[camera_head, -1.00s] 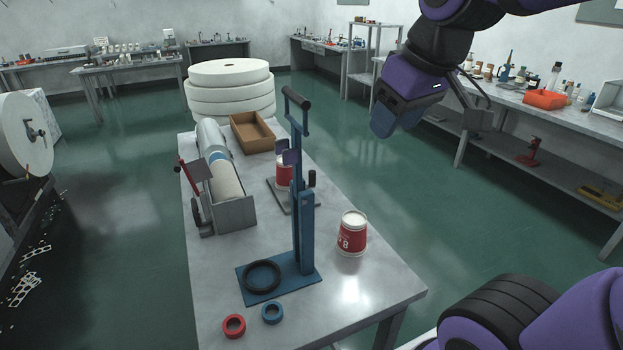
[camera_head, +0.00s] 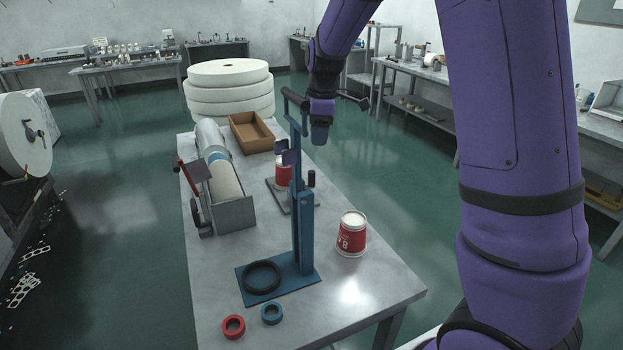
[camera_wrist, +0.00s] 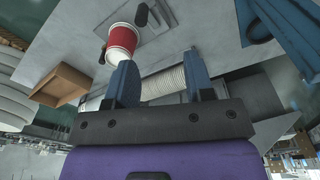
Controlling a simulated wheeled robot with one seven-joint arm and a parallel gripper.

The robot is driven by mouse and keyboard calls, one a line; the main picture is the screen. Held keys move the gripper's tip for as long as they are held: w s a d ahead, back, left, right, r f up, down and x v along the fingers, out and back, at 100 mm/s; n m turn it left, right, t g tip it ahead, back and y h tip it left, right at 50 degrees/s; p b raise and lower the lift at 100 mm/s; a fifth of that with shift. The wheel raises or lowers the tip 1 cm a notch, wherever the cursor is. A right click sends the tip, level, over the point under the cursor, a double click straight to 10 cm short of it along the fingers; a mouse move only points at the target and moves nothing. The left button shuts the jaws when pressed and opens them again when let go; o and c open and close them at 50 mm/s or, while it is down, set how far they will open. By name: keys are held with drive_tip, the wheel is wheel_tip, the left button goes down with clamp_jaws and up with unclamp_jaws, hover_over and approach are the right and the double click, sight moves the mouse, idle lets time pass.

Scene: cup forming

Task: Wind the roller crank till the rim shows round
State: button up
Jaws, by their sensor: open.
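A red and white cup (camera_head: 283,174) stands on a small grey fixture (camera_head: 276,187) in the middle of the bench, partly hidden behind the blue press. A dark upright knob (camera_head: 311,179) stands beside it, and it looks like the roller crank's handle. In the wrist view the cup (camera_wrist: 122,40) shows with the dark knob (camera_wrist: 142,14) close by. The rim's shape is too small to judge. My gripper (camera_head: 319,138) is open and empty, above the bench's right edge beyond the press. Its fingers (camera_wrist: 160,82) also show in the wrist view, apart from the cup.
The tall blue lever press (camera_head: 304,230) stands in front of the fixture. A second cup (camera_head: 352,235) stands at its right. A brown tray (camera_head: 252,132), a paper roll in a holder (camera_head: 236,215), and red (camera_head: 233,327) and blue (camera_head: 272,313) rings share the bench.

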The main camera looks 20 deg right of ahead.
drive_tip(key=n, duration=0.2)
hover_over(311, 185)
drive_tip(key=shift+g+h, duration=0.3)
drive_tip(key=f, duration=0.4)
drive_tip(key=shift+w+d+f, duration=0.25)
drive_tip(key=shift+d, duration=0.05)
drive_tip(key=shift+w+f, duration=0.2)
drive_tip(key=shift+f, duration=0.25)
wheel_tip(311, 185, down, 10)
drive_tip(key=shift+f, duration=0.2)
clamp_jaws()
